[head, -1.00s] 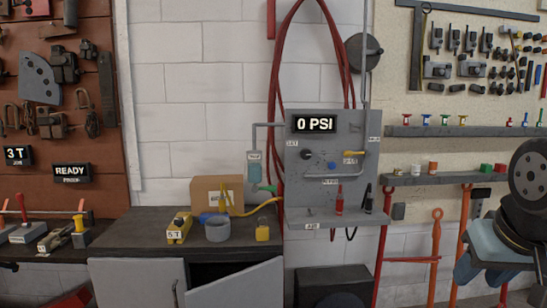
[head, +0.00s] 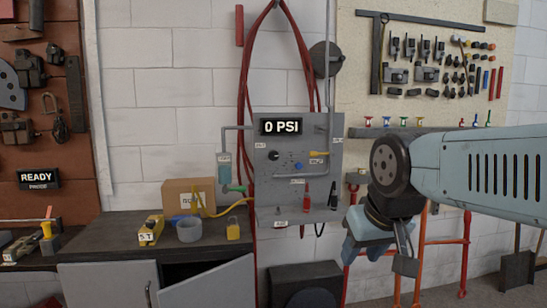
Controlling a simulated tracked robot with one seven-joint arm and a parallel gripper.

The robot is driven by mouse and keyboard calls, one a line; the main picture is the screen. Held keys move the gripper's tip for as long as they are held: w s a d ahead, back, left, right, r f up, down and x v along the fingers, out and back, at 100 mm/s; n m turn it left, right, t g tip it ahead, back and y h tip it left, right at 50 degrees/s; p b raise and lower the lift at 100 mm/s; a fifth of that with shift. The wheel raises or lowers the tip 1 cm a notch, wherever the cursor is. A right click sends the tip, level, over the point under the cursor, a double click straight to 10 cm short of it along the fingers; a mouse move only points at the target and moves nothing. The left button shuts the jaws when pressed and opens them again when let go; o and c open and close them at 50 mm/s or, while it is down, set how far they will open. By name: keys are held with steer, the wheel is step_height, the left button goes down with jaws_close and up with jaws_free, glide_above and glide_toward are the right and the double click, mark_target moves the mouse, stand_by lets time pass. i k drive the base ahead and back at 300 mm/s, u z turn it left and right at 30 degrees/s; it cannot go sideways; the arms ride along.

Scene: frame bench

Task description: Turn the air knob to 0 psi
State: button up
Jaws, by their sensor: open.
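The grey air panel (head: 265,190) hangs on the white block wall near the middle of the head view. Its black display (head: 282,127) reads 0 PSI. A dark round knob (head: 273,155) sits below the display at the left; its pointer is too small to read. A small blue knob or fitting (head: 299,166) and a yellow lever (head: 319,153) are to its right. My gripper (head: 382,262) is open and empty, right of and lower than the panel in the picture, apart from the knobs. It hides part of the red frame behind.
A dark bench (head: 110,232) at left holds a cardboard box (head: 180,194), a grey cup (head: 189,230) and a yellow padlock (head: 233,229). A cabinet door (head: 210,285) below hangs open. Red hoses (head: 243,100) loop beside the panel. A shelf (head: 365,135) lies right.

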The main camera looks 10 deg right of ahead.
mark_target(274, 155)
steer(key=u, duration=0.1)
steer(key=i, duration=1)
steer(key=z, duration=0.1)
